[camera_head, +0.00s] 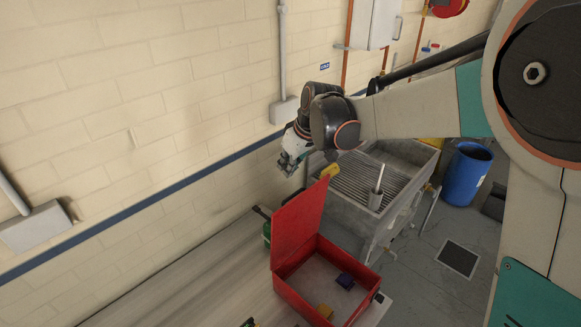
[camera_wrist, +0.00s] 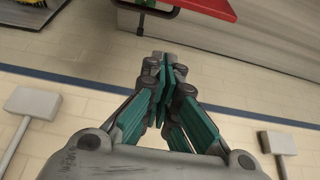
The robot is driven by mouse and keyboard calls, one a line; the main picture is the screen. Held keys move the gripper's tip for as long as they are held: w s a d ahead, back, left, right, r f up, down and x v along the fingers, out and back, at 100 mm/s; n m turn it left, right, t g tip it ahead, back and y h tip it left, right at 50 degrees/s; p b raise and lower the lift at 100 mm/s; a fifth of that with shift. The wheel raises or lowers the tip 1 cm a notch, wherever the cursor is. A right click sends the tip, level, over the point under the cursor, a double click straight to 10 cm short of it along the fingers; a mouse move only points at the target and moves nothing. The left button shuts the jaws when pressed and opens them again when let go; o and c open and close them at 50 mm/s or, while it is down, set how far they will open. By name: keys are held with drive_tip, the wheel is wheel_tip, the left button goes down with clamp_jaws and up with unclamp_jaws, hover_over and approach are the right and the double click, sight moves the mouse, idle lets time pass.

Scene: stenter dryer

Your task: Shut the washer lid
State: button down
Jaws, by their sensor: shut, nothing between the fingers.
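The red washer (camera_head: 324,249) stands on a bench in the head view, with its red lid (camera_head: 299,221) raised steeply along the left side. The box is open from above. My gripper (camera_head: 288,168) is shut and empty in the head view, above and behind the lid, near the wall and apart from the lid. In the wrist view its teal-padded fingers (camera_wrist: 164,72) are together with nothing between them. A red panel with a dark handle-like bar, likely part of the washer, shows at the top edge (camera_wrist: 207,7).
The pale wall (camera_head: 140,120) is close beside my gripper. The bench is clear left of the washer.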

drive_tip(key=p+x, duration=0.2)
drive_tip(key=x, duration=0.7)
drive_tip(key=s+d+p, duration=0.1)
drive_tip(key=s+d, duration=0.2)
drive_tip(key=shift+d, duration=0.1)
